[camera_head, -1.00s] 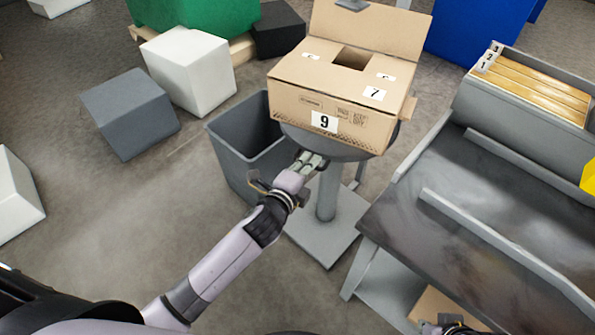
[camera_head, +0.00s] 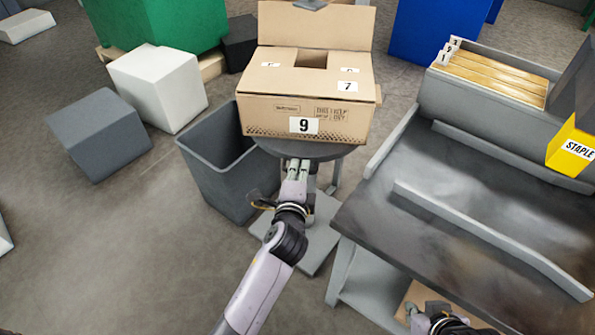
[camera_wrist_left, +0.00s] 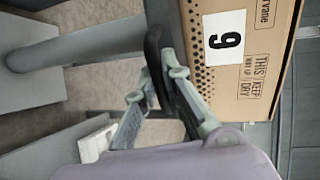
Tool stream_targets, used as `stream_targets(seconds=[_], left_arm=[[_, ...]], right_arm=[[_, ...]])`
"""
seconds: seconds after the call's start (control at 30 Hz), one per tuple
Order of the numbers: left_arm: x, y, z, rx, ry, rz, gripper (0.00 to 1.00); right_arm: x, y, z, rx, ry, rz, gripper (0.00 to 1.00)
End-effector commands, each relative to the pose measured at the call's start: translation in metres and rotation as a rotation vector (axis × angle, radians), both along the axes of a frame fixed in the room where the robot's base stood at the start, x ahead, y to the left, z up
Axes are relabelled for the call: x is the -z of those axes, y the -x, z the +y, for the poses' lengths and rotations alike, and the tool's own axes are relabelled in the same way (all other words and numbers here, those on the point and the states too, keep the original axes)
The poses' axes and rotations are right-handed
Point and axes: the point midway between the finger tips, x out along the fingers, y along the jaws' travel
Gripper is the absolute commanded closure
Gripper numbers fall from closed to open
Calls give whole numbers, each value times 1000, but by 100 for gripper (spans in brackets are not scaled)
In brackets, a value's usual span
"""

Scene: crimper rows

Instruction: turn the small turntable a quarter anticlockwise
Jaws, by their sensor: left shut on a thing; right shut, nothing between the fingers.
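The small turntable (camera_head: 318,151) is a round dark grey plate on a post, under an open cardboard box (camera_head: 275,114) marked 9 on its front and 7 on top. My left gripper (camera_head: 298,165) is at the plate's front edge, below the 9 label. In the left wrist view its fingers (camera_wrist_left: 152,88) are shut on the dark rim (camera_wrist_left: 153,55), with the box side close beside them. My right gripper (camera_head: 412,310) is low at the right, shut and empty, partly cut off by the frame's bottom edge.
A grey bin (camera_head: 205,180) stands close left of the turntable. A grey workbench (camera_head: 440,215) with raised strips is at the right, with a yellow staple box (camera_head: 572,148). White (camera_head: 155,85) and grey (camera_head: 105,135) blocks lie at the left. Floor at the lower left is clear.

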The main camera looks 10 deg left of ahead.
Motion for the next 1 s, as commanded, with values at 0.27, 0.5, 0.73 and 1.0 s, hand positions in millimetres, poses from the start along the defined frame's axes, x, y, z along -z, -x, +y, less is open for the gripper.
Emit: stream_targets(seconds=[0.27, 0.5, 0.73, 1.0], left_arm=[[2, 1, 0, 0, 0, 5, 100], [2, 0, 0, 0, 0, 3, 78], [1, 0, 0, 0, 0, 1, 70], [0, 6, 0, 0, 0, 1, 70]], right_arm=[[0, -1, 0, 0, 0, -2, 100], [0, 0, 0, 0, 0, -2, 100], [0, 0, 0, 0, 1, -1, 100], [1, 1, 1, -1, -1, 2, 100]])
